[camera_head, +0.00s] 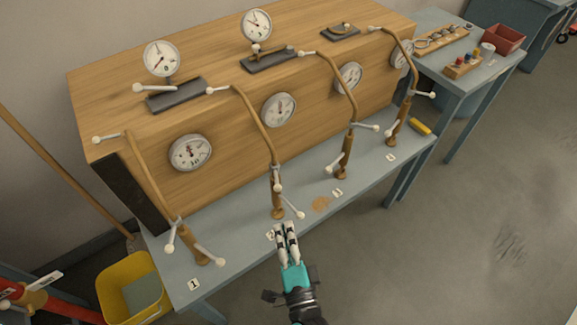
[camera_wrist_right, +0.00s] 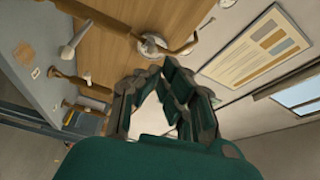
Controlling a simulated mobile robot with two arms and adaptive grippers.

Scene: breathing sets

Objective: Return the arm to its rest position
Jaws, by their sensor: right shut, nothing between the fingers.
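My right gripper (camera_head: 285,240) is at the front edge of the grey bench, near the second valve post from the left. Its fingers are together and hold nothing. In the right wrist view its fingertips (camera_wrist_right: 165,85) are in front of the wooden panel, a poster and the wall. A brass pipe with white-handled valves (camera_head: 277,205) stands just beyond the fingertips in the head view; I cannot tell whether they touch. My left gripper does not show in either view.
A wooden cabinet (camera_head: 225,100) with several gauges and pipes fills the back of the grey bench (camera_head: 240,240). A yellow bin (camera_head: 125,283) stands at lower left. A side table (camera_head: 490,75) holds a red box (camera_head: 503,39) at upper right. The floor (camera_head: 470,200) at right is clear.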

